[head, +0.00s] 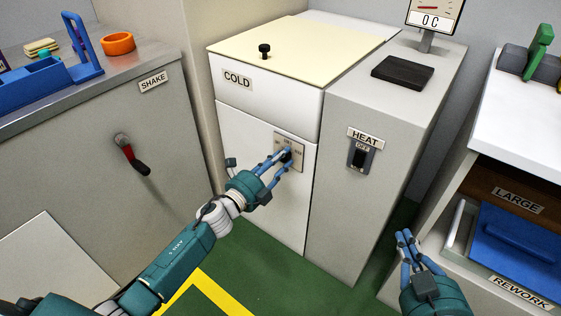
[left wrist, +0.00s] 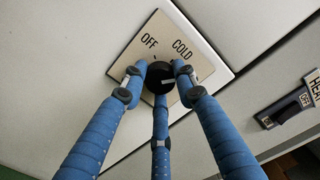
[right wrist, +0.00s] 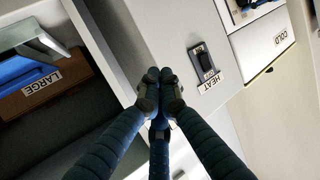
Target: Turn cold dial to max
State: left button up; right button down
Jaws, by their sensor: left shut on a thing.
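The cold dial (left wrist: 160,77) is a small black knob on a beige plate (left wrist: 205,65) marked OFF and COLD, seen in the left wrist view. The plate (head: 297,143) is on the white front of the COLD cabinet (head: 235,150) in the head view. A pale mark on the knob points to the right in the left wrist view, away from OFF; the marking there is hidden by a finger. My left gripper (head: 285,155) is shut around the dial. My right gripper (right wrist: 160,76) has its fingertips together, empty, low in front of the HEAT unit.
A blue bin (head: 515,250) sits on the right shelf. Green floor is open below.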

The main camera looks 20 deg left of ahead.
pick_arm(q)
jog(key=m, duration=0.2)
jog(key=m+b, duration=0.1)
jog(key=m, duration=0.1)
jog(key=shift+s+d+f, duration=0.15)
jog(key=shift+d+f, duration=0.05)
jog(key=shift+d, duration=0.15)
jog(key=shift+m+b, duration=0.35)
jog(key=shift+m, duration=0.35)
pick_arm(e)
notch_tip(320, 180, up, 10)
jog(key=w+a+t+y, duration=0.1)
jog(key=t, duration=0.4)
jog(key=shift+a+r+y, duration=0.15)
jog(key=shift+a+y, duration=0.15)
jog(key=shift+y, duration=0.1)
pick_arm(q)
jog(key=shift+f, duration=0.1)
jog(key=o, duration=1)
jog(key=shift+o, duration=0.7)
pick_arm(e)
jog(key=shift+d, duration=0.1)
pick_arm(q)
jog(key=shift+a, duration=0.15)
jog(key=shift+s+a, duration=0.15)
jog(key=shift+s, duration=0.1)
jog(key=v, duration=1.1)
